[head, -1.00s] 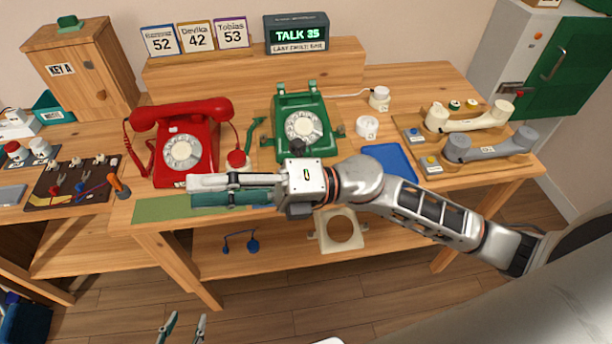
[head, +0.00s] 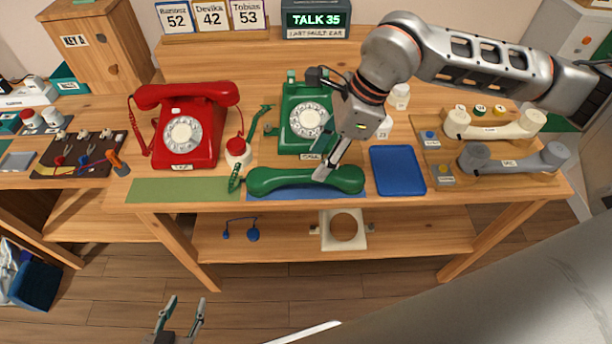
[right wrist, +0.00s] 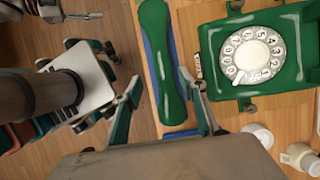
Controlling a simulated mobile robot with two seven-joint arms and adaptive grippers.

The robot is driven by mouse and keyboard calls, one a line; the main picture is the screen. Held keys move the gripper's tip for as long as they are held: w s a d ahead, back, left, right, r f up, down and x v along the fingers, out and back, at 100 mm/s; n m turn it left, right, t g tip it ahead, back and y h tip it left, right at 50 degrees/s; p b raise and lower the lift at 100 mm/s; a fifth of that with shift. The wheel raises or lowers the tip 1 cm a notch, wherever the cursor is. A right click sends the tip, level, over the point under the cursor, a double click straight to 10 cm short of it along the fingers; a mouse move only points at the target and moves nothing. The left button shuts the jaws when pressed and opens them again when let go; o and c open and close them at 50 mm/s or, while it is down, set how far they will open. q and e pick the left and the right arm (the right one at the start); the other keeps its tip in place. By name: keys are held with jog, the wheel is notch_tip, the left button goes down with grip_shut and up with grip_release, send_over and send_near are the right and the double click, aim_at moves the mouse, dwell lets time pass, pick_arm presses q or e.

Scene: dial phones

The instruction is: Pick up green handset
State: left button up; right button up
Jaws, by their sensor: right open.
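The green handset (head: 300,181) lies lengthwise along the table's front edge, over a blue mat (head: 262,194). It also shows in the right wrist view (right wrist: 159,60). My right gripper (head: 324,174) is above the handset's right half, pointing down. In the right wrist view its open fingers (right wrist: 160,82) appear on either side of the handset; I cannot tell whether they touch it. The green dial phone (head: 304,125) stands just behind, its base hidden in part by my right gripper. My left gripper (head: 181,318) is open and empty, low in front of the table.
A red phone (head: 185,130) with its handset on top stands at the left. A blue tray (head: 397,170) lies right of the green handset. Cream (head: 495,124) and grey (head: 513,159) handsets rest on a wooden board further right. A green mat (head: 180,190) is bare.

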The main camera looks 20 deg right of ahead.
aim_at(306, 173)
jog(key=x, duration=0.7)
jog(key=shift+w+a, duration=0.25)
jog(key=shift+w, duration=0.15)
grip_shut()
